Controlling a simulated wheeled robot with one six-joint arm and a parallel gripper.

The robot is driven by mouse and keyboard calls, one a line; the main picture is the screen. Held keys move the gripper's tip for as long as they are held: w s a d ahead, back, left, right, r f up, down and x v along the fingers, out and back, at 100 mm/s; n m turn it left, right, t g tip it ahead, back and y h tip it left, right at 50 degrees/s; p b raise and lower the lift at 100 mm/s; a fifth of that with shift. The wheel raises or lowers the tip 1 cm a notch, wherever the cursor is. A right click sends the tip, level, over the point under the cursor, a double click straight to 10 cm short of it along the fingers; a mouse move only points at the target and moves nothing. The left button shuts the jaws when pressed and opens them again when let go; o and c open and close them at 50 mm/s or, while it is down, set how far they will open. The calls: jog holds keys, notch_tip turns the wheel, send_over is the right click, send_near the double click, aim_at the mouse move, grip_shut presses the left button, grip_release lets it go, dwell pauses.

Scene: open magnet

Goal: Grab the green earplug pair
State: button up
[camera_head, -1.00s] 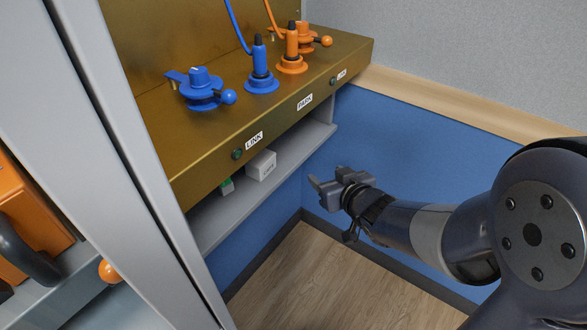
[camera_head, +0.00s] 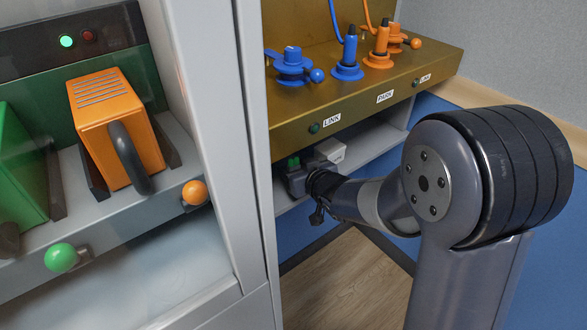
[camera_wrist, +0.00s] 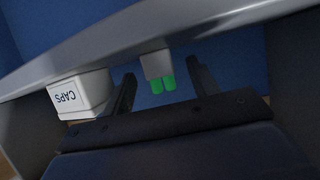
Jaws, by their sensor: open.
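The green earplug pair (camera_wrist: 163,85) shows in the wrist view as two short green plugs side by side at a small pale block. It lies between the two fingers of my gripper (camera_wrist: 158,84), which are apart, with a gap on each side. In the head view the green plugs (camera_head: 293,162) show just above my gripper (camera_head: 299,180) at the lower shelf. My gripper is open and reaches to the shelf under the brass-coloured bench. I cannot tell how deep the plugs sit between the fingers.
A white box marked CAPS (camera_wrist: 80,97) stands close beside one finger; it also shows in the head view (camera_head: 330,150). The shelf (camera_head: 365,150) lies under the bench (camera_head: 370,107). A grey cabinet post (camera_head: 256,120) stands to the left.

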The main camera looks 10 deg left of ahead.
aim_at(295, 166)
jog(key=shift+x, duration=1)
jog(key=c, duration=1)
jog(key=shift+r, duration=0.1)
jog(key=shift+c, duration=0.2)
jog(key=shift+s+d+r+p, duration=0.1)
jog(key=shift+d+r+p, duration=0.05)
jog(key=shift+r+p, duration=0.2)
notch_tip(295, 166, up, 7)
jog(key=p, duration=0.3)
jog(key=shift+p, duration=0.3)
jog(key=s+d+p, duration=0.2)
jog(key=s+d, duration=1.1)
jog(key=d, duration=0.1)
jog(key=shift+d+f, duration=0.4)
